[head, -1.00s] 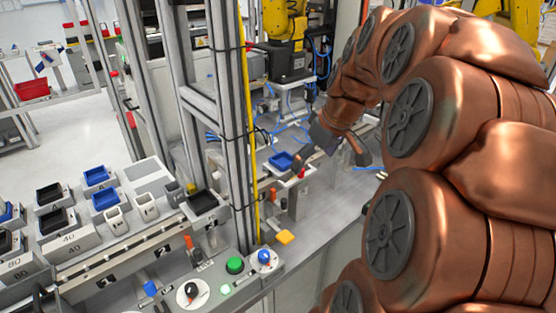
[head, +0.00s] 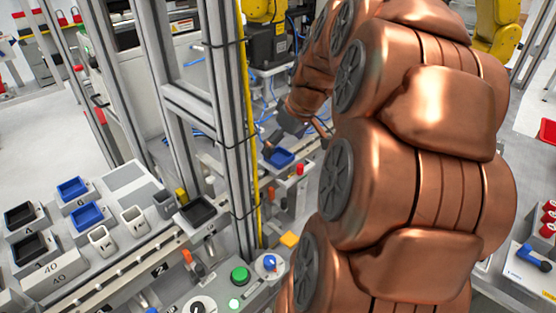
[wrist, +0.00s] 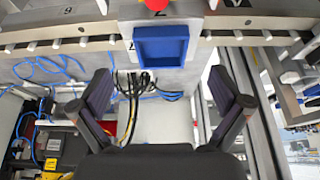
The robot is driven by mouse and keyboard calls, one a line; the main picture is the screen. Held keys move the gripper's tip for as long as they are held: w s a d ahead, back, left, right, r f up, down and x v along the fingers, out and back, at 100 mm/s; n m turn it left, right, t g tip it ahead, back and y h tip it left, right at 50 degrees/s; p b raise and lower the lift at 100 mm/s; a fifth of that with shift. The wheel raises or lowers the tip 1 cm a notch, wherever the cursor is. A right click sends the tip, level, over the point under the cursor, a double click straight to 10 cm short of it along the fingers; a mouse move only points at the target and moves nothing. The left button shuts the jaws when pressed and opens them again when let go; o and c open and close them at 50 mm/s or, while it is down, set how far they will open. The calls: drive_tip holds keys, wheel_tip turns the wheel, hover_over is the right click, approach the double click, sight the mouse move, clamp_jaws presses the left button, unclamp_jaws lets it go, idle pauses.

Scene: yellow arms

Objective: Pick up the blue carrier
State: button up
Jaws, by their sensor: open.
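A blue carrier (head: 279,157), a small square open tray, sits on the rail station behind the metal posts in the head view. In the wrist view the blue carrier (wrist: 161,62) is at the upper middle, beyond my fingertips and roughly centred between them. My gripper (head: 298,138) is just above and beside this carrier in the head view. In the wrist view my gripper (wrist: 160,82) has its two dark fingers spread wide with nothing between them. The fingers look apart from the carrier.
Two more blue trays (head: 72,188) and several black ones (head: 20,215) stand on the left bench. A red knob (wrist: 154,4) is right behind the carrier. Metal posts (head: 228,120) and a yellow tube (head: 249,130) stand left of my arm. A control panel (head: 240,276) is in front.

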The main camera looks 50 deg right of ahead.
sight(278, 159)
drive_tip(key=shift+a+f+p, duration=0.1)
drive_tip(key=shift+f+p, duration=0.3)
drive_tip(key=shift+f, duration=0.25)
drive_tip(key=shift+p+x, duration=0.5)
drive_tip(key=shift+x, duration=1.3)
drive_tip(key=shift+c, duration=0.4)
drive_tip(key=c, duration=1)
